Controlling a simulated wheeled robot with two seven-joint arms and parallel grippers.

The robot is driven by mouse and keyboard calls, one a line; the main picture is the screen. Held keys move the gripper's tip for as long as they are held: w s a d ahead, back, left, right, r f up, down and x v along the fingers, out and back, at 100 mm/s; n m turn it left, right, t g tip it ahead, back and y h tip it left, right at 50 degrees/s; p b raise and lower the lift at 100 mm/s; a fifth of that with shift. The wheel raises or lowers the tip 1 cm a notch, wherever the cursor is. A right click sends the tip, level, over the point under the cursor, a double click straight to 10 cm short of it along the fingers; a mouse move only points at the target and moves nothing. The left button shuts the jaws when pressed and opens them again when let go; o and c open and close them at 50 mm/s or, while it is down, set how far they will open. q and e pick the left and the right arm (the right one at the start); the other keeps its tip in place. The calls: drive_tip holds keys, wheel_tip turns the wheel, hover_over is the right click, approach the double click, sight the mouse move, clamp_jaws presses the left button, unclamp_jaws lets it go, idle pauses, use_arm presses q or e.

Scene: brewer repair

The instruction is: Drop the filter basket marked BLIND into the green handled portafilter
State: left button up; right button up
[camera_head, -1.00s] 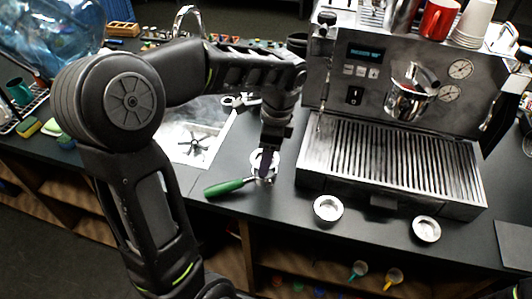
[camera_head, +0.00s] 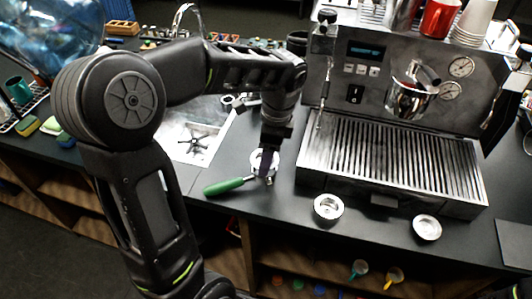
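The green handled portafilter (camera_head: 228,186) lies on the dark counter left of the espresso machine, its handle pointing left and its round head at the right end. My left gripper (camera_head: 266,172) reaches down over the portafilter head and partly hides it. I cannot tell whether its fingers are open or shut, or touching the head. Two metal filter baskets stand on the counter's front edge: one basket (camera_head: 328,207) near the machine's left front corner, another basket (camera_head: 426,228) farther right. Their markings are too small to read. My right gripper is not in view.
The espresso machine (camera_head: 390,160) with its slatted drip tray fills the right side. A sink (camera_head: 193,143) lies behind my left arm. Small tools (camera_head: 238,100) lie beyond the portafilter. A dark mat (camera_head: 514,243) is at the right edge. Open shelves are below the counter.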

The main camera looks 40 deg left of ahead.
use_arm(q)
drive_tip(key=shift+f+b, duration=0.85)
drive_tip(key=shift+f, duration=0.5)
idle(1.0)
drive_tip(key=o, duration=1.4)
drive_tip(key=shift+o, duration=0.4)
drive_tip(key=shift+o, duration=1)
drive_tip(key=shift+r, duration=0.1)
